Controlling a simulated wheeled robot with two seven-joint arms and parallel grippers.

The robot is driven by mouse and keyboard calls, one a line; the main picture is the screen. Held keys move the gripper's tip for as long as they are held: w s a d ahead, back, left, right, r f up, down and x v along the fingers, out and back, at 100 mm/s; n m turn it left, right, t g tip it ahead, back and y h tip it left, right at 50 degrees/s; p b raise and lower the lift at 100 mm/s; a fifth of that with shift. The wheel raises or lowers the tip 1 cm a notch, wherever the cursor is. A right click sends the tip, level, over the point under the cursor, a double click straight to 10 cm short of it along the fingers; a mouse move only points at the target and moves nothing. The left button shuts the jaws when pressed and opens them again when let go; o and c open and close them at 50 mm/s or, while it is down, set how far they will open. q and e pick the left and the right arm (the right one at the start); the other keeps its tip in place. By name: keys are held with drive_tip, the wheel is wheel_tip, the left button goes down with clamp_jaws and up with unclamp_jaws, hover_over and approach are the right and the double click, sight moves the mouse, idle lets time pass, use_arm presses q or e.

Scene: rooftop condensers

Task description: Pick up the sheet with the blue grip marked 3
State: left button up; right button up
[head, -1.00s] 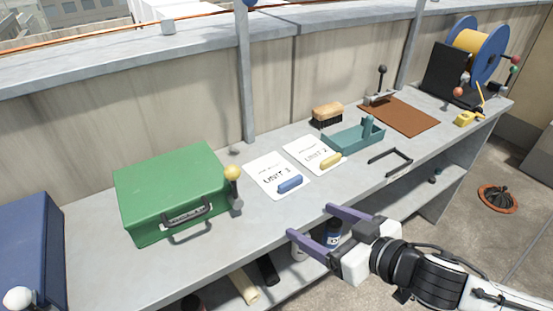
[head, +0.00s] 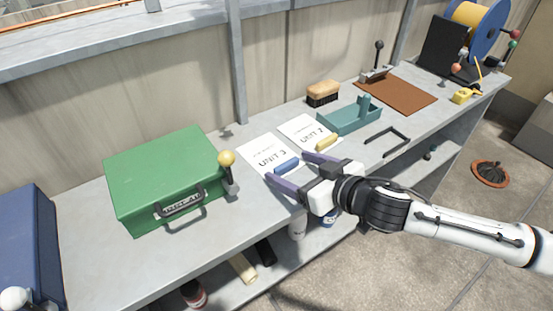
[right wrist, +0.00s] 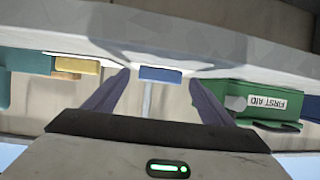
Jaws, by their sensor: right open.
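The sheet marked UNIT 3 (head: 258,151) lies flat on the grey bench, with a blue grip (head: 287,165) on its front edge. My right gripper (head: 288,170) is open, with its purple fingers pointing toward the blue grip. In the right wrist view the blue grip (right wrist: 160,74) shows ahead, between the two open fingertips (right wrist: 158,78), and nothing is held. In the head view the fingers overlap the area around the grip; I cannot tell whether they touch it.
A UNIT 2 sheet (head: 303,129) with a yellow grip (head: 327,142) lies just right. A green first-aid case (head: 165,170) with a yellow-knobbed lever (head: 227,160) stands left. A teal tray (head: 350,122), brush (head: 322,94) and black handle (head: 388,140) are on the right.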

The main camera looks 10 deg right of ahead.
drive_tip(key=shift+w+a+f, duration=0.2)
drive_tip(key=shift+w, duration=0.3)
drive_tip(key=c, duration=1.2)
